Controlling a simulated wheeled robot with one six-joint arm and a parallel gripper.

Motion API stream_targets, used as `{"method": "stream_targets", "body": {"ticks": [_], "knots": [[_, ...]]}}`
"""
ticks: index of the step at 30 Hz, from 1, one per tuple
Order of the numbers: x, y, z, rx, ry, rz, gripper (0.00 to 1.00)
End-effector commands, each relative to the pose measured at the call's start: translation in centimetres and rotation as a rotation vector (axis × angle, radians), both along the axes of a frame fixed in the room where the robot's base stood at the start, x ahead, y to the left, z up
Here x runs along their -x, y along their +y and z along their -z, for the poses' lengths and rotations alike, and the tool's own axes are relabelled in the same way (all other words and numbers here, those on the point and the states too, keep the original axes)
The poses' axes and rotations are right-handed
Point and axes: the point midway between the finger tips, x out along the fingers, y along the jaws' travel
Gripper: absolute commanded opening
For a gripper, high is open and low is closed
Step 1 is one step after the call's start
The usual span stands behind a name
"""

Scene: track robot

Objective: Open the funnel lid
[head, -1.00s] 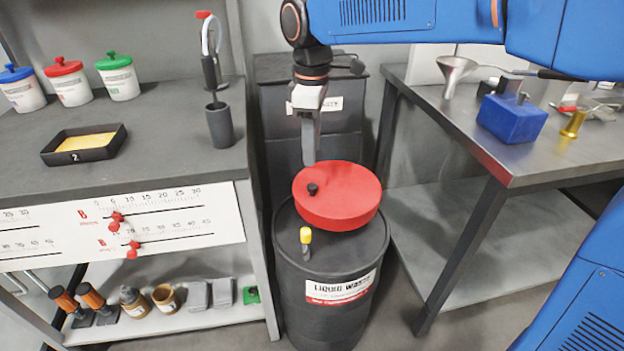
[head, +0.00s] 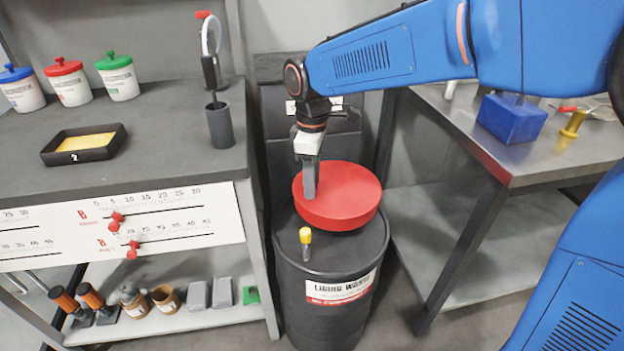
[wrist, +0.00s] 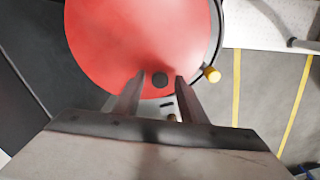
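The red round funnel lid (head: 345,193) lies flat on top of the black liquid waste drum (head: 330,290). It also fills the upper part of the wrist view (wrist: 140,45). The lid's small black knob (wrist: 160,79) sits near its edge. My gripper (head: 310,198) points down at the left part of the lid and hides the knob in the head view. In the wrist view my gripper (wrist: 160,88) is open, with one finger on each side of the knob and a gap on both sides.
The left bench (head: 170,150) and the right steel table (head: 560,165) flank the drum. A dark bin stands behind it. A blue block (head: 512,117) rests on the right table.

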Motion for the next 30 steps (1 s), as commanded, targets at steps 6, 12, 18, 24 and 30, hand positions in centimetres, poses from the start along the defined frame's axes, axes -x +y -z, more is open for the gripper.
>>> {"method": "stream_targets", "body": {"ticks": [6,12,18,24,30], "knots": [[0.0,0.0,0.0,0.0,0.0,0.0,0.0],[0.0,0.0,-0.1,-0.005,0.0,0.0,0.0],[-0.2,-0.4,-1.0,-0.048,0.012,0.003,0.0],[-0.4,-1.2,-2.9,-0.146,0.039,0.005,0.0],[-0.8,-2.5,-5.3,-0.282,0.078,0.006,0.0]]}}
